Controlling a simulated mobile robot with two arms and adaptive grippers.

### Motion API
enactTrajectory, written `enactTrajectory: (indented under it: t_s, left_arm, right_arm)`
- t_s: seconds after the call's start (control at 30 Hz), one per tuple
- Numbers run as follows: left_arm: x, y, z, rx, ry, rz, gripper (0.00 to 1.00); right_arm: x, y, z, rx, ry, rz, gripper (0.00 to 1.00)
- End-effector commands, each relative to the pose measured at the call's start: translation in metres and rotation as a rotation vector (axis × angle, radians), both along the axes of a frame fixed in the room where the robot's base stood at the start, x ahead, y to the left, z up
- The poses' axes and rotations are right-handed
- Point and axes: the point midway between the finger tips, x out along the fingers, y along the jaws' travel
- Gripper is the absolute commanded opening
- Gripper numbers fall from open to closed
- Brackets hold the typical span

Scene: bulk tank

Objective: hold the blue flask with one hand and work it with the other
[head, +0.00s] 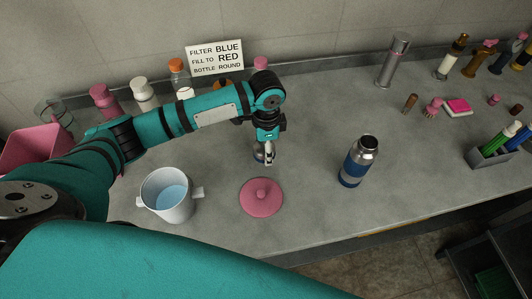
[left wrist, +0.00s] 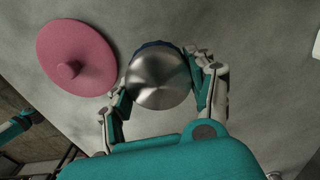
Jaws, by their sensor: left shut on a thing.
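The blue flask (head: 352,168) stands upright on the grey counter, right of my left gripper. It has a blue body with a pale band and a bare steel neck, open at the top. My left gripper (head: 266,157) points down and is apart from the flask. It is shut on a round steel piece with a dark blue edge, which looks like a flask cap (left wrist: 160,80); in the head view the fingers partly hide it. My right gripper does not show.
A pink lid (head: 262,197) with a knob lies close to my left gripper, also in the wrist view (left wrist: 75,58). A white two-handled pot (head: 153,207) with blue liquid stands left of it. Bottles line the back wall; a marker holder (head: 486,156) stands far right.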

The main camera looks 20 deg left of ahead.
Motion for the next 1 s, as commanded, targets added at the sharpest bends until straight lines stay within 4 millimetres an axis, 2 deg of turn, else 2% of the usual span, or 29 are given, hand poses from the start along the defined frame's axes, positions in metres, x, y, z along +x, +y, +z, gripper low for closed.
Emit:
enactTrajectory:
  t_s: [0.2, 0.57, 0.6, 0.73, 0.77, 1.0]
  left_arm:
    - [-0.001, 0.000, -0.028, 0.001, 0.002, 0.000, 0.18]
    - [-0.002, 0.000, -0.033, 0.001, 0.002, 0.000, 0.18]
    - [-0.001, 0.000, -0.033, 0.000, 0.001, 0.000, 0.62]
    - [-0.001, 0.000, -0.032, 0.001, 0.001, 0.000, 0.79]
    - [-0.001, 0.000, -0.032, 0.001, 0.001, 0.000, 0.80]
    - [-0.001, 0.000, -0.032, 0.001, 0.001, 0.000, 0.80]
  right_arm:
    - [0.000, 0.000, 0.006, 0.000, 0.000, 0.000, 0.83]
    - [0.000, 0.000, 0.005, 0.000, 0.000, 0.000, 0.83]
    - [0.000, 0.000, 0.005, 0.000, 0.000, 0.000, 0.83]
    - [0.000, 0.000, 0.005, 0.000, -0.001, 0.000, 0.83]
    - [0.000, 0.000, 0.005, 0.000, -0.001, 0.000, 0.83]
    - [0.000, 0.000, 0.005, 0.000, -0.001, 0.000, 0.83]
